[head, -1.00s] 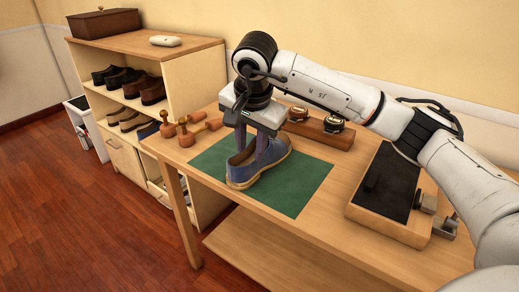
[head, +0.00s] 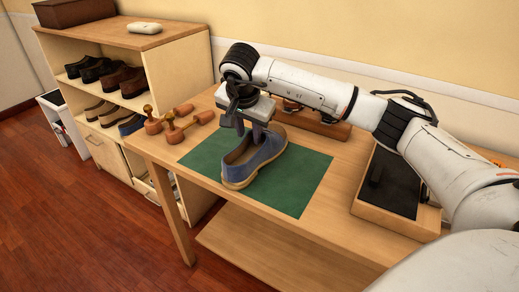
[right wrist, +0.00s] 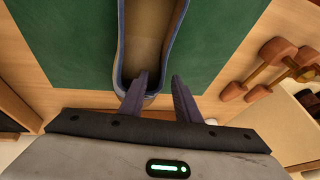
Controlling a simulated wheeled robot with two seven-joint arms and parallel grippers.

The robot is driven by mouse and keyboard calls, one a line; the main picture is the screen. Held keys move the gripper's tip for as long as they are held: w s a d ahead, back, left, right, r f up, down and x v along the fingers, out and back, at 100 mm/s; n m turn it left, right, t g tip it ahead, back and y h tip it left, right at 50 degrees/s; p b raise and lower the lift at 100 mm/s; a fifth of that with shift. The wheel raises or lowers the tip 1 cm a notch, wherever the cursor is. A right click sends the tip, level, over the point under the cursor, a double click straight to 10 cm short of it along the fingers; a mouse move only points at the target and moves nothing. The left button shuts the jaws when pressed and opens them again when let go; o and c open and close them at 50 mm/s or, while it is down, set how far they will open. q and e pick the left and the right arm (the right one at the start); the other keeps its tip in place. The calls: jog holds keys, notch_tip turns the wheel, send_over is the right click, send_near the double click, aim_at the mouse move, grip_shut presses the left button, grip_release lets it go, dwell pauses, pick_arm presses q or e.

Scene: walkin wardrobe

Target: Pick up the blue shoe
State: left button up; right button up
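The blue shoe (head: 264,158) stands upright on a green mat (head: 305,175) on the wooden table. In the right wrist view its opening (right wrist: 150,45) runs away from me, with its rounded end near my fingers. My right gripper (head: 249,136) is at the shoe, fingers pointing down. The right wrist view shows the fingers (right wrist: 160,98) apart. One finger overlaps the shoe's rounded end and the other is to the right of its rim. Whether they touch the shoe I cannot tell. My left gripper is not in view.
Wooden shoe trees (head: 178,124) lie left of the mat. A wooden block with round items (head: 318,124) is behind the arm. A dark-topped tray (head: 397,183) stands at the right. A shelf (head: 150,48) with several shoes stands left. The mat's right side is clear.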

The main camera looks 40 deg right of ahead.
jog(key=shift+w+d+f, duration=0.2)
jog(key=shift+w+f, duration=0.05)
jog(key=shift+f, duration=0.35)
grip_shut()
jog(key=shift+r, duration=0.1)
